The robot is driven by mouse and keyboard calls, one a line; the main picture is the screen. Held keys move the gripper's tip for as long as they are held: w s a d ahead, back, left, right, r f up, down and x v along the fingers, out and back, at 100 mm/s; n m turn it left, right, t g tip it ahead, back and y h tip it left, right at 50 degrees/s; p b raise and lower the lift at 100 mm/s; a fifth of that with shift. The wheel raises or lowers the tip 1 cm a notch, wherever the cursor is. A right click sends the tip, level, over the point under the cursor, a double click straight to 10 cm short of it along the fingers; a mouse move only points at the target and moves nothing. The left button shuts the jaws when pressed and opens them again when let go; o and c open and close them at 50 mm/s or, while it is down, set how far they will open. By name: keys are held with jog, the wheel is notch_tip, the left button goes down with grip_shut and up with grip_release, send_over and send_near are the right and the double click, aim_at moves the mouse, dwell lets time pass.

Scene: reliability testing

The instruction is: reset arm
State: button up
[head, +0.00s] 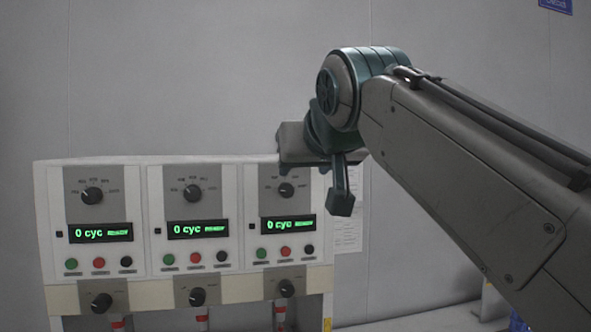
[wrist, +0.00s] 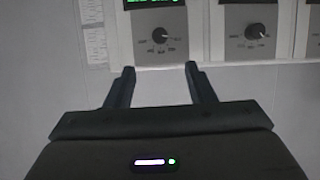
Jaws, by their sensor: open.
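My gripper (wrist: 160,70) is open and empty in the wrist view, its two dark fingers apart and pointing at the front of a test panel. In the head view my gripper (head: 341,198) hangs at the end of my raised arm, in front of the panel's right end. One finger hides most of the other there. The white test panel (head: 145,205) has three stations side by side, each with a green "0 cyc" display, an upper knob, several small buttons and a lower knob. A knob (wrist: 161,36) shows just beyond my fingertips in the wrist view.
A plain grey wall (head: 200,70) stands behind the panel. A paper sheet (head: 348,220) hangs at the panel's right side, and a blue sign (head: 556,5) is at the top right. Red-and-white parts (head: 201,318) show below the lower knobs. Open room lies left of the panel.

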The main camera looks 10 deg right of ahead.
notch_tip(320, 180, down, 26)
jog(key=s+g, duration=0.3)
jog(key=g, duration=0.3)
jog(key=s+f+g, duration=0.2)
jog(key=s+f, duration=0.3)
jog(key=f, duration=0.5)
jog(key=s+f+g, duration=0.2)
jog(key=s+f, duration=0.4)
jog(key=f, duration=0.4)
jog(key=shift+s+d+g, duration=0.2)
jog(key=shift+s+g, duration=0.1)
jog(key=shift+o, duration=0.2)
jog(key=shift+w+f, duration=0.1)
jog(key=shift+w, duration=0.05)
